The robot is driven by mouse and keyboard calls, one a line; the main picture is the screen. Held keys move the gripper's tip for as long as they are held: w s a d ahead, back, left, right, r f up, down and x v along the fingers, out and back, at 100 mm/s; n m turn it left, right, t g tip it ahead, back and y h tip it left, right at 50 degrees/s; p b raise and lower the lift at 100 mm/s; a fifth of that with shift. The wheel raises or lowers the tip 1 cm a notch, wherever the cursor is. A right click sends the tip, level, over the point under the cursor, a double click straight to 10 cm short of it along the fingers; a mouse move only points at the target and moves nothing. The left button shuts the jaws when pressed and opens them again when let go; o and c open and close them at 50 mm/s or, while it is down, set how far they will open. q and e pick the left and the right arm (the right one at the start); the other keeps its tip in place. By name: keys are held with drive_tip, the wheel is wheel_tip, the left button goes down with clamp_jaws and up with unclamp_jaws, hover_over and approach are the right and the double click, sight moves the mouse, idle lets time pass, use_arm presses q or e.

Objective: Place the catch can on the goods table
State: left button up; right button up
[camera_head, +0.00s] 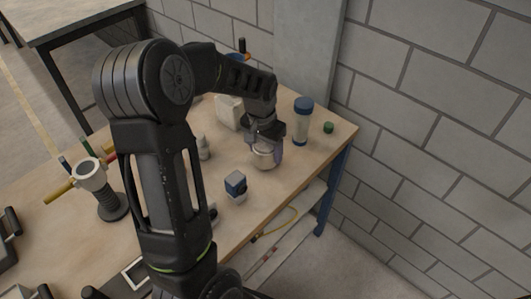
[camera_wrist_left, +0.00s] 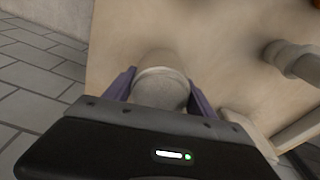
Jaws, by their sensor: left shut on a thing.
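The catch can (camera_head: 263,159) is a pale, round can near the far right part of the wooden goods table (camera_head: 312,168). My left gripper (camera_head: 266,147) reaches down over it from above and is shut on it. In the left wrist view the can (camera_wrist_left: 160,88) sits between the two purple fingers of the gripper (camera_wrist_left: 161,92), with the table top (camera_wrist_left: 215,40) behind it. I cannot tell whether the can's base touches the table. My right gripper is not in view.
A blue-capped bottle (camera_head: 302,121) and a small green item (camera_head: 328,127) stand to the right. A white container (camera_head: 229,112) stands behind. A block wall (camera_head: 440,110) closes off the right side.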

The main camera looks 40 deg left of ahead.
sight(263, 146)
use_arm(q)
drive_tip(key=shift+f, duration=0.75)
drive_tip(key=shift+f, duration=0.25)
drive_tip(key=o, duration=1.7)
drive_tip(key=shift+r, duration=0.15)
drive_tip(key=r, duration=0.4)
drive_tip(key=s+r, duration=0.1)
drive_tip(key=r, duration=0.7)
drive_tip(key=shift+s+d, duration=0.1)
drive_tip(key=shift+s, duration=0.15)
